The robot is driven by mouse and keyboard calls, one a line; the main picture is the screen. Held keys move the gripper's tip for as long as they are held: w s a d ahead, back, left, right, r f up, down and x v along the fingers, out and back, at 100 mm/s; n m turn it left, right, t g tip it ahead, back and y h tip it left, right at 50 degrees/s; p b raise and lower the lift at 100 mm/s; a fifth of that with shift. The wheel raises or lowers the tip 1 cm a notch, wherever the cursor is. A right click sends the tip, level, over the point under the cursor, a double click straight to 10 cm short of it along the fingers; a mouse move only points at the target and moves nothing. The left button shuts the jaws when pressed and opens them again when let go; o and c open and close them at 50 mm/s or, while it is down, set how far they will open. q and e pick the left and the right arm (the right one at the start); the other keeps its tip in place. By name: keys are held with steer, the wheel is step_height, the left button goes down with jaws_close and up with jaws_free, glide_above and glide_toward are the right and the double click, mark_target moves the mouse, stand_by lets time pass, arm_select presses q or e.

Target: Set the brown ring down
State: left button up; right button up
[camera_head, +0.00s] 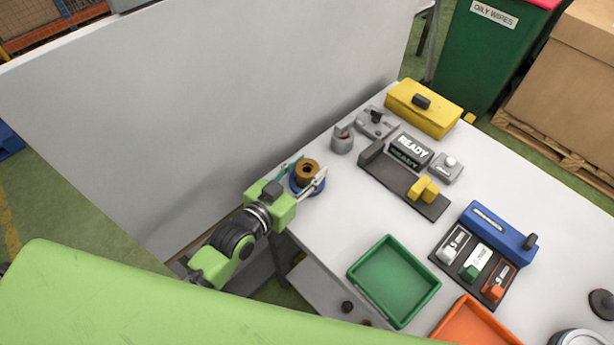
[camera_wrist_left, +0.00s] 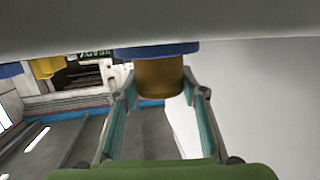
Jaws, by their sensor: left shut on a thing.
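The brown ring (camera_head: 308,167) is at the left edge of the white table, with a dark hole in its top. A round blue base (camera_head: 309,186) shows just below it. My left gripper (camera_head: 307,177) is shut on the ring, a finger on either side. In the left wrist view the brown ring (camera_wrist_left: 160,77) sits between the fingers (camera_wrist_left: 158,100), against the blue disc (camera_wrist_left: 155,50). The fingers hide part of the base, and I cannot tell whether the ring rests fully on it. My right gripper is not in view.
Behind the ring stand a small grey cylinder (camera_head: 342,139) and the READY sign (camera_head: 412,148) by a dark rail (camera_head: 405,182). A green tray (camera_head: 395,281) lies nearer. A tall pale panel (camera_head: 200,120) rises at left. White table (camera_head: 345,215) between ring and tray is clear.

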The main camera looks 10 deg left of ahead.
arm_select(q)
steer(key=shift+f, duration=0.3)
steer(key=shift+r, duration=0.15)
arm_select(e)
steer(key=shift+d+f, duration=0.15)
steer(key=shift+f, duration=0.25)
arm_select(q)
steer(key=o, duration=1.5)
steer(key=shift+f, duration=0.25)
steer(key=shift+r, duration=0.1)
steer(key=b+v, duration=0.1)
steer(key=v, duration=0.9)
steer(key=shift+s+b, duration=0.25)
steer(key=shift+b, duration=0.1)
steer(key=shift+v, duration=0.8)
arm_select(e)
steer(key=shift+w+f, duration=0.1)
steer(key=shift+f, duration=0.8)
